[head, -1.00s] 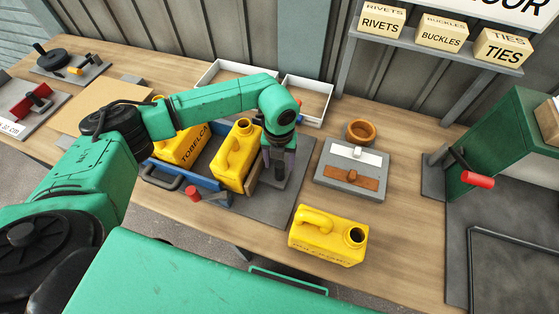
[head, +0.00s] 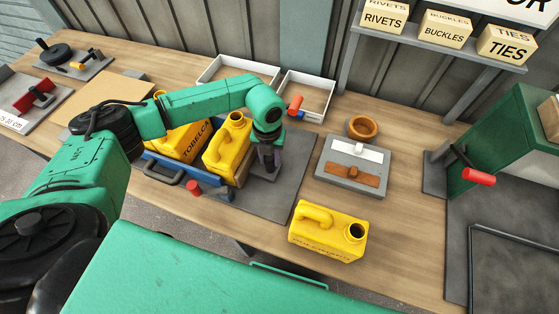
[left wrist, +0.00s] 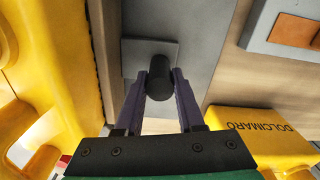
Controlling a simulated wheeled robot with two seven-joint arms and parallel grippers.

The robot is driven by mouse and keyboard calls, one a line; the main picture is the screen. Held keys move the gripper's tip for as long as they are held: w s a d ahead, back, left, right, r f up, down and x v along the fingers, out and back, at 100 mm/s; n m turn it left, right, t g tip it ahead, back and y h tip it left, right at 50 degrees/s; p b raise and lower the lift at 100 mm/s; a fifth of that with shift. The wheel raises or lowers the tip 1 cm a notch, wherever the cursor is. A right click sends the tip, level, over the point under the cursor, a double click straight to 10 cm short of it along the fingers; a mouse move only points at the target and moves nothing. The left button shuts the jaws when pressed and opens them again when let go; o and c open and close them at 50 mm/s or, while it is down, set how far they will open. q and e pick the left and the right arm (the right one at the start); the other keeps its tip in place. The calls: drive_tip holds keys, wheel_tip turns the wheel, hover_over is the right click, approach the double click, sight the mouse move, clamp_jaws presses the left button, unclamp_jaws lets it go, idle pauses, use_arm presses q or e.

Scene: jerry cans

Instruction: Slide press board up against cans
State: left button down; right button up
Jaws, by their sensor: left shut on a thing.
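My left gripper (head: 270,165) is shut on the black knob (left wrist: 160,78) of the press board. The board's wooden face (left wrist: 105,35) shows as a thin upright strip beside a yellow can in the left wrist view. In the head view the board (head: 243,170) is mostly hidden behind the gripper and that can. This yellow can (head: 222,158) stands upright just left of the board, too close to tell touching from apart. A second yellow can (head: 178,140) stands to its left, partly hidden by my arm. My right gripper is not in view.
The cans stand at a blue frame (head: 160,168) with a black handle and red-knobbed clamp (head: 193,188) in front. A grey plate (head: 352,165), wooden ring (head: 362,128) and white trays (head: 308,92) lie beyond. Grey base right of the gripper is bare.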

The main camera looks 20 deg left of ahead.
use_arm(q)
drive_tip(key=shift+a, duration=0.4)
drive_tip(key=c, duration=0.5)
unclamp_jaws()
drive_tip(key=shift+r, duration=0.1)
drive_tip(key=shift+d, duration=0.1)
wheel_tip(320, 180, up, 15)
drive_tip(key=b, duration=0.3)
drive_tip(key=shift+f+b, duration=0.2)
drive_tip(key=shift+b, duration=0.1)
